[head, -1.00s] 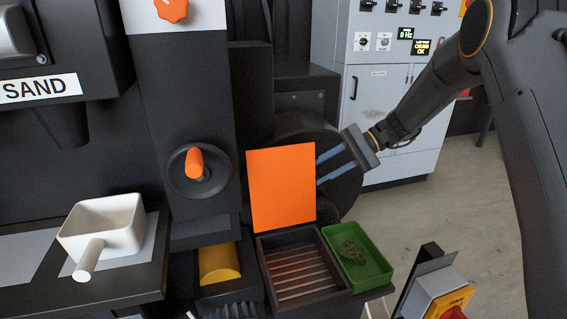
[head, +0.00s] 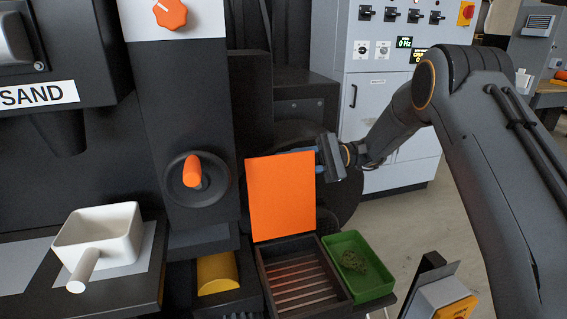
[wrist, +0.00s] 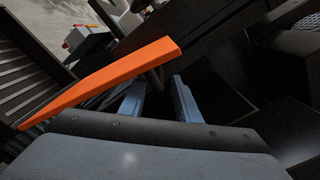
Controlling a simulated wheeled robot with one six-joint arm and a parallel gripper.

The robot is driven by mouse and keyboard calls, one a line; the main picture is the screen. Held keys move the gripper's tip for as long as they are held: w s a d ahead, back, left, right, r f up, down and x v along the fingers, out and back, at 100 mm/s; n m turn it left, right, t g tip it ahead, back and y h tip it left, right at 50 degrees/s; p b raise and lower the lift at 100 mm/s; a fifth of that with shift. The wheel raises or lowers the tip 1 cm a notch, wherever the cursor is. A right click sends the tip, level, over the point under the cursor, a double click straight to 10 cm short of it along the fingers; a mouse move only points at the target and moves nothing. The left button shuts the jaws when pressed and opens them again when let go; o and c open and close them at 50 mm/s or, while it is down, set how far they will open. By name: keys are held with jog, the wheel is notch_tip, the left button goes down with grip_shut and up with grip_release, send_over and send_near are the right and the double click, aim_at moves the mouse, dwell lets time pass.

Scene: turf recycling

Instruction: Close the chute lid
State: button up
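The orange chute lid (head: 281,194) stands upright and open at the back edge of the dark chute (head: 262,272), whose slatted opening is uncovered. In the wrist view the lid (wrist: 110,80) runs slantwise across the picture, seen nearly edge-on. My gripper (head: 320,161) is at the upper right side of the lid, with its blue fingers partly hidden behind it. In the wrist view my gripper (wrist: 160,88) has its two fingers apart with nothing between them. Their tips are close to the lid; I cannot tell whether they touch it.
A green tray (head: 333,242) with a clump in it is just right of the chute. A handwheel (head: 176,186) and a yellow roller (head: 216,275) are to the left. A white scoop (head: 100,235) rests farther left. A yellow-grey box (head: 437,297) stands front right.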

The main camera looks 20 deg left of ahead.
jog(key=shift+x, duration=0.85)
grip_shut()
jog(key=shift+r, duration=0.15)
